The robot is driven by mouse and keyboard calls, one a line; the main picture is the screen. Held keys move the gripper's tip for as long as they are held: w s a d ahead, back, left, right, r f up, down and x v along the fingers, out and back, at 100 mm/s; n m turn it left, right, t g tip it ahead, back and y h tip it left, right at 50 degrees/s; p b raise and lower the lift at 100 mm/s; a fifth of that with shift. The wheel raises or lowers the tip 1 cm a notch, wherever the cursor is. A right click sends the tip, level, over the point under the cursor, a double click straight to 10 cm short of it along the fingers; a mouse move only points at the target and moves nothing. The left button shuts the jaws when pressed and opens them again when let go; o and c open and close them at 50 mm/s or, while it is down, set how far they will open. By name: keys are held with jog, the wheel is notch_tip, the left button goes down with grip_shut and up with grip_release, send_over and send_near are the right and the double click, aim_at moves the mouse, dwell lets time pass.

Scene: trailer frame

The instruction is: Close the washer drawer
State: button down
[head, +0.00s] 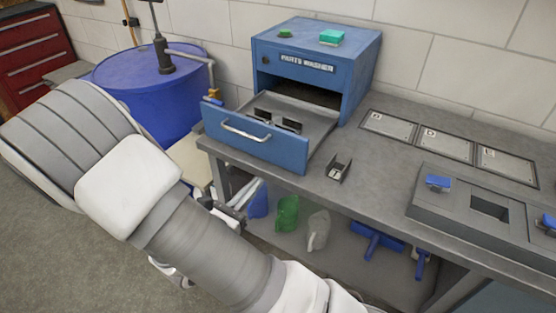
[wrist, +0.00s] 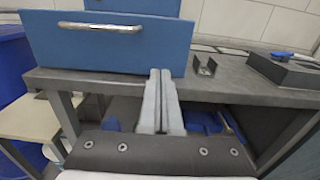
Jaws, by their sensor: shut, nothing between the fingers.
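The blue parts washer (head: 312,80) stands at the back of the grey bench. Its drawer (head: 262,141) is pulled out toward the front, with small dark metal parts (head: 278,121) lying inside. The drawer's blue front has a silver bar handle (head: 245,133). In the wrist view the drawer front (wrist: 110,48) and handle (wrist: 100,28) fill the upper left. My gripper (wrist: 163,75) is shut and empty, its fingertips reaching up to the lower right part of the drawer front in that picture. I cannot tell whether they touch it.
A small metal bracket (head: 338,168) stands on the bench right of the drawer. Labelled plates (head: 447,143) and a grey fixture (head: 480,205) are farther right. A blue drum (head: 150,85) stands left. Bottles (head: 288,213) sit under the bench.

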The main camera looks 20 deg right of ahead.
aim_at(284, 152)
jog(key=x, duration=1.1)
jog(key=shift+d+b, duration=0.15)
jog(key=shift+b, duration=0.25)
jog(key=shift+w, duration=0.1)
jog(key=b+x, duration=0.1)
jog(key=x, duration=2.5)
jog(key=shift+d, duration=0.1)
jog(key=shift+w+d+r, duration=0.15)
jog(key=shift+r, duration=0.15)
